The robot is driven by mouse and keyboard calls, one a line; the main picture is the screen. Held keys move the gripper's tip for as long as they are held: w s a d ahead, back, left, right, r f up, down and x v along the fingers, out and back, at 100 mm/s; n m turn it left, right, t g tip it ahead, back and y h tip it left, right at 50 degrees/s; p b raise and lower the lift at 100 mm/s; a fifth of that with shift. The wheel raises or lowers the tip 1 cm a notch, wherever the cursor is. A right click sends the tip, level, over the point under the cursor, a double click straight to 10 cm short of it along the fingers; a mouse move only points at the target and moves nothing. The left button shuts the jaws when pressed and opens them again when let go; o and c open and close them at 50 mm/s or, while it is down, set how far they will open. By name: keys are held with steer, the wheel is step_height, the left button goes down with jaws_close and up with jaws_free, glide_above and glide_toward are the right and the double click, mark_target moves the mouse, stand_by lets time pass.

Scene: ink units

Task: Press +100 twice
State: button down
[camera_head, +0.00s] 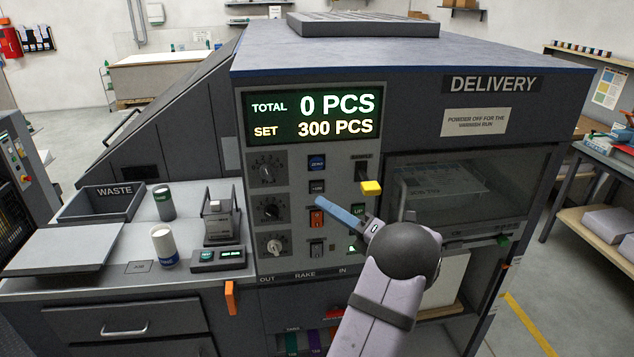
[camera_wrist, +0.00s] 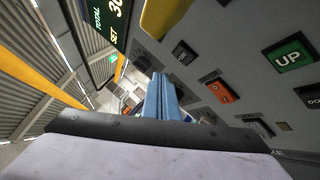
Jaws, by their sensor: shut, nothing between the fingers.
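The +100 button (camera_head: 317,187) is a small dark square in the head view, below the blue ZERO button (camera_head: 317,162) and above an orange rocker switch (camera_head: 316,218). A dark button (camera_wrist: 184,53) beside the orange switch (camera_wrist: 221,92) in the wrist view appears to be the same +100 button. My gripper (camera_head: 322,203) has blue fingers, shut and empty. Its tips show just below the +100 button in the head view, and the fingers (camera_wrist: 158,80) also show in the wrist view. Contact with the panel cannot be told. The display (camera_head: 313,115) reads TOTAL 0 PCS, SET 300 PCS.
A yellow-tipped lever (camera_head: 371,187) sticks out right of the buttons, close above my fingers. The green UP button (camera_head: 358,211) is right of the orange switch. Dark knobs (camera_head: 268,209) line the panel's left. A counter with a white cup (camera_head: 164,246) lies farther left.

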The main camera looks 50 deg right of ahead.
mark_target(311, 187)
steer(key=shift+w+d+b, duration=0.95)
steer(key=shift+w+d, duration=0.25)
steer(key=shift+w+d+f+b, duration=0.1)
steer(key=shift+w+d+b, duration=0.1)
steer(key=shift+b, duration=0.4)
stand_by(1.0)
steer(key=shift+w+d+b, duration=0.45)
steer(key=shift+b, duration=0.25)
stand_by(1.0)
steer(key=shift+s+a, duration=0.1)
stand_by(0.3)
steer(key=shift+s+a+b, duration=0.55)
steer(key=shift+b, duration=0.25)
